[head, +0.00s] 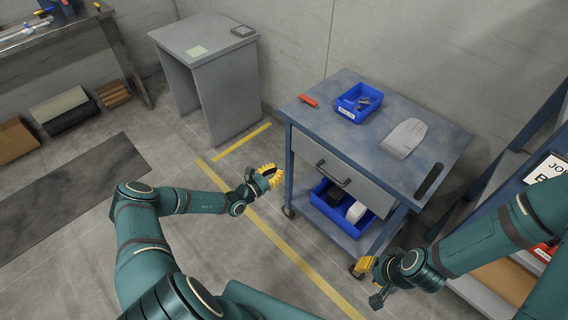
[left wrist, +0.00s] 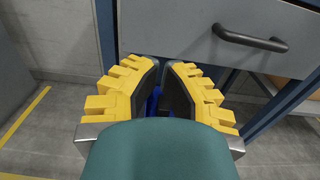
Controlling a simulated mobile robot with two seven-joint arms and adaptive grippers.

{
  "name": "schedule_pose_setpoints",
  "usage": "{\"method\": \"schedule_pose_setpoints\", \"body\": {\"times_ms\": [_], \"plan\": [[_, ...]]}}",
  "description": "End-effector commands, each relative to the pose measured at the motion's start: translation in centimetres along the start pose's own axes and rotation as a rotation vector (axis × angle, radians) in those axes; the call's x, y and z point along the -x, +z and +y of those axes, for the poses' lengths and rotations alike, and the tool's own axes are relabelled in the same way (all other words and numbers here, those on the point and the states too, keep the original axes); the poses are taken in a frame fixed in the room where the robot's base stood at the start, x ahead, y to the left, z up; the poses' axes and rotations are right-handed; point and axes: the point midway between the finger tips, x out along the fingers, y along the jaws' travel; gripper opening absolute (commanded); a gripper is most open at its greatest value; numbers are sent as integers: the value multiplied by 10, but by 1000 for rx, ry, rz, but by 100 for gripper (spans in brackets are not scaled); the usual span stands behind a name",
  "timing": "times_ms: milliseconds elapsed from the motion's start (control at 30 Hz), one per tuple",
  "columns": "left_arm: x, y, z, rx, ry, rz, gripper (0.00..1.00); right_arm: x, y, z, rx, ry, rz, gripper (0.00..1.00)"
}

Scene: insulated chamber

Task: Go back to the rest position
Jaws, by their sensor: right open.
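My left gripper (head: 272,176) hangs in the air to the left of the blue workbench cart (head: 440,134), in front of its drawer side. In the left wrist view its yellow fingers (left wrist: 168,70) lean towards each other with a narrow gap at the tips. I see nothing held, but the lower part between the fingers is hidden by a green link of mine. My right gripper (head: 367,272) is open near the cart's lower right front corner, and no object shows in it.
The cart has a drawer handle (head: 333,174), and a blue bin (head: 359,102), red object (head: 308,100) and grey glove-like item (head: 404,138) on top. A lower blue bin (head: 342,207) sits on its shelf. A grey table (head: 207,62) stands behind left. Floor is free around the yellow line (head: 282,244).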

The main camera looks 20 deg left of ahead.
Motion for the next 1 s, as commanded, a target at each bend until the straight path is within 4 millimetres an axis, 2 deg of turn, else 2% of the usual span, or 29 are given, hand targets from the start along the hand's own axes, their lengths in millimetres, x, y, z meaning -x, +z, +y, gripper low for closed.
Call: {"method": "schedule_pose_setpoints", "body": {"times_ms": [100,333,433,467,567,667,700,767,800,900,1000], "plan": [[7,0,0,0,0,0,0,1,-1,0,-1,0,2,34],[7,0,-2,-2,-6,1,0,1,-1,0,-1,0,2,34],[2,3,-19,-20,-64,16,0,1,-1,0,-1,0,2,34],[-1,4,-28,-31,-98,25,0,1,-1,0,-1,0,2,34],[-8,9,-78,-99,-275,77,0,1,-1,0,0,0,2,34],[-2,11,-145,-220,-527,157,0,1,-1,0,0,0,2,34],[5,11,-172,-286,-639,194,0,1,-1,0,-1,0,2,34],[23,10,-210,-402,-811,251,0,1,-1,0,0,0,2,34],[39,9,-232,-496,-929,289,0,1,-1,0,0,0,2,34],[81,8,-263,-746,-1177,366,0,1,-1,0,0,0,2,34],[117,13,-272,-1022,-1370,407,0,1,-1,0,0,0,2,34]]}}
